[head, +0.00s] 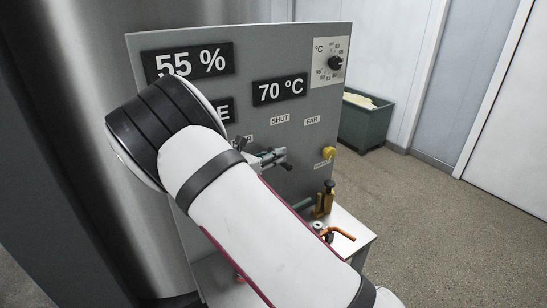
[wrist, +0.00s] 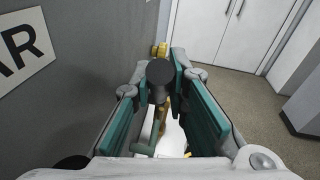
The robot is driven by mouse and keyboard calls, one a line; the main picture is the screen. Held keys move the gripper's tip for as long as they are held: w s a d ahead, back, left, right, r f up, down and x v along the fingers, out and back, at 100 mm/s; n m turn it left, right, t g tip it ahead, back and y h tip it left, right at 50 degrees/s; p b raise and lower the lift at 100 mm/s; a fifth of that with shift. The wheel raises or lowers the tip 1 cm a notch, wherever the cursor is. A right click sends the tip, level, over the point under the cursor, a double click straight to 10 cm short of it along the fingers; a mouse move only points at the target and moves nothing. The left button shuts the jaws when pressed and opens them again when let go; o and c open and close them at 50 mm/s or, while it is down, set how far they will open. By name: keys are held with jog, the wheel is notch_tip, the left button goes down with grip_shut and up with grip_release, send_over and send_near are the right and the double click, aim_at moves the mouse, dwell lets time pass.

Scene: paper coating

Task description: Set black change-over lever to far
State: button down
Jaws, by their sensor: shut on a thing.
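The black change-over lever shows in the wrist view as a round black knob (wrist: 160,72) on a dark stem. My gripper (wrist: 163,80) has its teal-padded fingers on both sides of the knob and is shut on it. In the head view my gripper (head: 270,160) is in front of the grey panel, below the SHUT label (head: 280,119) and FAR label (head: 312,120). My arm partly covers the gripper and the panel's left side there, so the lever's exact angle is hard to tell. Part of the FAR label also shows at left in the wrist view (wrist: 22,45).
A yellow knob (head: 329,153) sits on the panel to the right of my gripper. Below are a black-capped brass fitting (head: 326,197) and an orange handle (head: 338,234) above a pale ledge (head: 355,238). A green bin (head: 365,124) stands behind. The floor at right is clear.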

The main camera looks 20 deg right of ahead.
aim_at(304, 146)
jog(key=shift+w+d+r+g+y, duration=0.25)
jog(key=shift+d+r+g+y, duration=0.3)
jog(key=shift+d+y, duration=0.35)
jog(key=y, duration=0.1)
jog(key=d+y, duration=0.1)
jog(key=g+y, duration=0.1)
jog(key=shift+w+d+r+m+b, duration=0.25)
jog(key=shift+w+r+m+b, duration=0.05)
jog(key=shift+w+r+b, duration=0.05)
jog(key=shift+w+d+f+m+g+y+b, duration=0.15)
jog(key=shift+w+d+f+g+y+b, duration=0.4)
jog(key=shift+d+y, duration=0.95)
jog(key=shift+w+d+f+m+g+y+b, duration=0.15)
jog(key=shift+d+g+y+b, duration=0.65)
jog(key=shift+y, duration=1.3)
jog(key=shift+w+d+f+m+g+y+b, duration=0.1)
jog(key=shift+w+d+f+g+y+b, duration=0.45)
jog(key=shift+d+y, duration=0.95)
jog(key=shift+s+a+y, duration=0.1)
jog(key=shift+a+y, duration=0.15)
jog(key=shift+y, duration=0.05)
jog(key=c, duration=1.5)
grip_release()
jog(key=shift+c, duration=0.2)
